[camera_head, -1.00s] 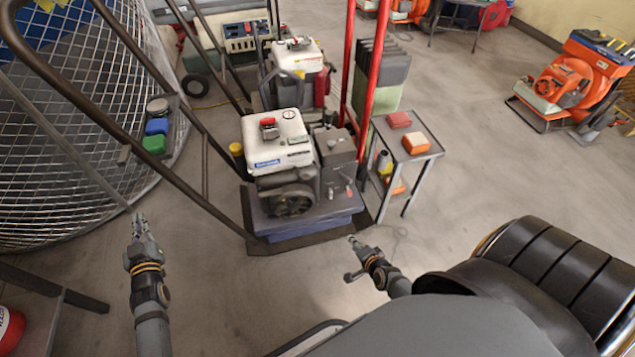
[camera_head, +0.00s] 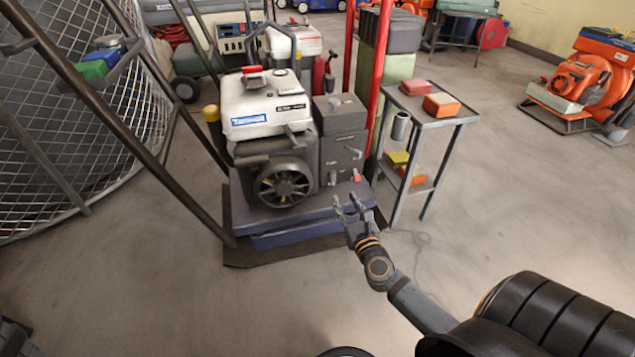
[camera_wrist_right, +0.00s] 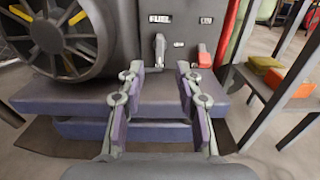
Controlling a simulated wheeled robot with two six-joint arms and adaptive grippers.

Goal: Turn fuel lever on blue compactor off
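The blue compactor (camera_head: 283,222) stands on the floor with a white-topped engine (camera_head: 262,108) on its blue deck. In the right wrist view the grey fuel lever (camera_wrist_right: 160,49) hangs down under a FUEL label (camera_wrist_right: 159,19), just beyond and between my fingertips. A red lever (camera_wrist_right: 203,56) sits to its right. In the head view the fuel lever (camera_head: 333,177) is small, on the grey side box. My right gripper (camera_head: 349,205) is open and empty in front of the box; its two fingers also show in the wrist view (camera_wrist_right: 160,82).
A metal side table (camera_head: 435,122) with red and orange boxes stands close to the right of the compactor. Red posts (camera_head: 380,75) rise behind it and a dark handle frame (camera_head: 110,120) runs along its left. The floor in front is clear.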

